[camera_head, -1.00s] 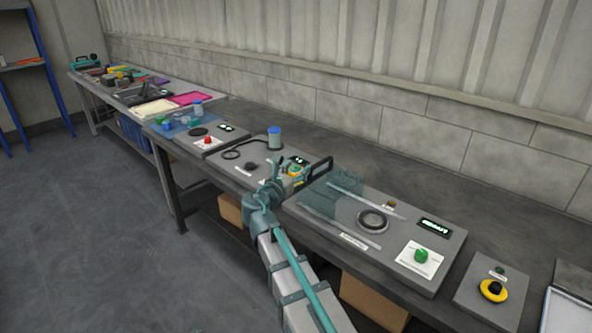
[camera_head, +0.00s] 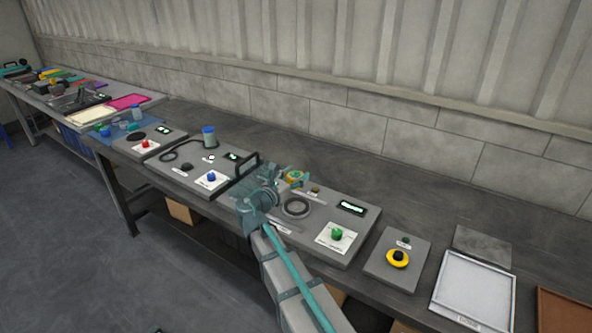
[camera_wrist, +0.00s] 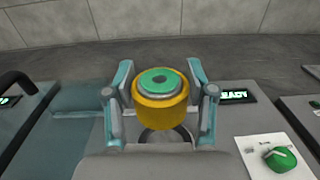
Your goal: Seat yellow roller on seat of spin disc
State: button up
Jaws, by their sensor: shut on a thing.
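My gripper (camera_wrist: 160,98) is shut on the yellow roller (camera_wrist: 160,112), a short yellow cylinder with a green and grey top. In the head view the roller (camera_head: 295,177) shows small beyond my gripper (camera_head: 283,181). The spin disc appears to be the round part with a dark ring (camera_head: 297,208) on the grey panel. In the wrist view the disc (camera_wrist: 180,137) lies behind and below the roller, which hides much of it. The roller is held upright and looks apart from the disc. The seat itself is not clear.
A translucent teal cover (camera_wrist: 78,112) lies left of the disc. A lit display (camera_head: 351,207) and a green knob (camera_head: 337,234) are to its right. A black handle (camera_head: 246,164) rises at left. A yellow-ringed black button (camera_head: 397,258) and white tray (camera_head: 474,289) stand farther right.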

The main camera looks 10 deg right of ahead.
jog(key=shift+d+f, duration=0.25)
jog(key=shift+f, duration=0.05)
notch_tip(320, 180, down, 6)
jog(key=b, duration=0.5)
jog(key=shift+f+b, duration=0.25)
jog(key=shift+b, duration=0.15)
jog(key=shift+p, duration=0.5)
dwell(0.4)
jog(key=shift+f+b, duration=0.5)
jog(key=shift+f, duration=0.5)
dwell(0.7)
jog(key=o, duration=1.3)
jog(key=shift+s+a, duration=0.1)
jog(key=v, duration=1.2)
